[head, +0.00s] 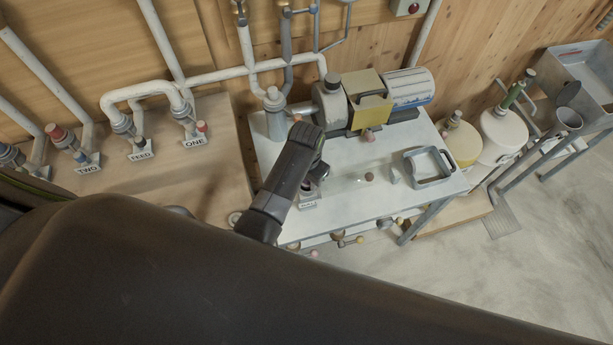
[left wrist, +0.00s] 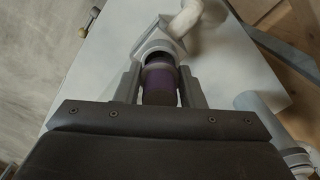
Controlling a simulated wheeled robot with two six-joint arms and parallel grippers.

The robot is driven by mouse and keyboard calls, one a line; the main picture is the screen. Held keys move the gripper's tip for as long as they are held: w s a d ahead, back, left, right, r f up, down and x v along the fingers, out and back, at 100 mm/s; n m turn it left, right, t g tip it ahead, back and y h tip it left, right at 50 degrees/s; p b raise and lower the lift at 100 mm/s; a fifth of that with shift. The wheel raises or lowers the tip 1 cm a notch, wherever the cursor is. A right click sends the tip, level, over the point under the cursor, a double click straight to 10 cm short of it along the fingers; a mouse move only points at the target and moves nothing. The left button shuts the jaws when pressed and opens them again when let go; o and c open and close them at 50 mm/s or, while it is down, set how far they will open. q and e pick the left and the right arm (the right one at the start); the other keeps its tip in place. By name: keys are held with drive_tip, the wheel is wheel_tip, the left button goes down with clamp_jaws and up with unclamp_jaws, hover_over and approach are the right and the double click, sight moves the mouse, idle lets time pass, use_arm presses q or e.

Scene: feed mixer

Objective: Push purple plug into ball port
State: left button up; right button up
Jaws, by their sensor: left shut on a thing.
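The purple plug (left wrist: 160,84) is between the two fingers of my left gripper (left wrist: 160,88) in the left wrist view, and the gripper is shut on it. The plug's far end is at the round mouth of a pale grey port (left wrist: 153,46), in line with it. I cannot tell how deep it sits. In the head view my left gripper (head: 309,187) is low over the front left of the white table, at a small label (head: 308,204) that seems to read BALL. My right gripper is not in view.
The white table (head: 345,205) carries a pump with a blue-white motor (head: 409,87) at the back and a grey tray frame (head: 428,166) at the right. Left of it, a wooden bench (head: 150,185) has capped ports labelled TWO, FEED and ONE. Valve handles (head: 350,240) stick out below the table front.

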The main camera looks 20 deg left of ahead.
use_arm(q)
drive_tip(key=shift+f, duration=0.55)
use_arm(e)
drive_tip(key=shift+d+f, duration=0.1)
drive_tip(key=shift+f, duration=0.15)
use_arm(q)
drive_tip(key=o, duration=1.1)
